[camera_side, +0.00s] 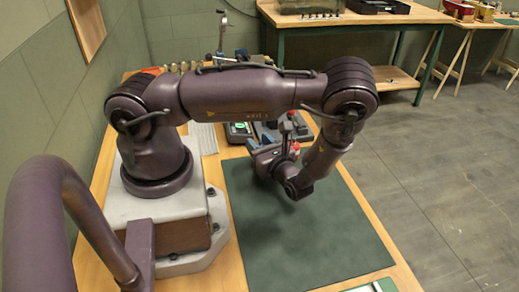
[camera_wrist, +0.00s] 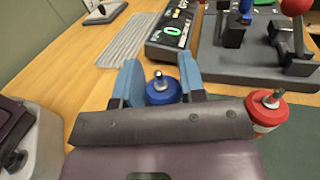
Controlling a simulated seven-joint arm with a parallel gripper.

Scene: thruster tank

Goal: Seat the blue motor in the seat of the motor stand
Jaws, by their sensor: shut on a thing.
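In the wrist view my gripper (camera_wrist: 160,70) has its two blue fingers shut on the blue motor (camera_wrist: 163,93). The motor is a short blue cylinder with a metal shaft pointing up. Its lower part is hidden by my gripper body. In the upper right of the wrist view is what looks like the motor stand (camera_wrist: 256,62), a dark grey base with black uprights, cut off by the frame. The held motor is apart from it, on the near left side. In the side view my arm hides the held motor and most of the stand.
A red motor (camera_wrist: 268,108) with a metal shaft is just right of my gripper. A device with a green display (camera_wrist: 172,32) and a grey ribbed pad (camera_wrist: 130,42) lie beyond it. A red ball (camera_wrist: 296,6) rises by the stand. The green mat (camera_side: 305,235) is clear in front.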

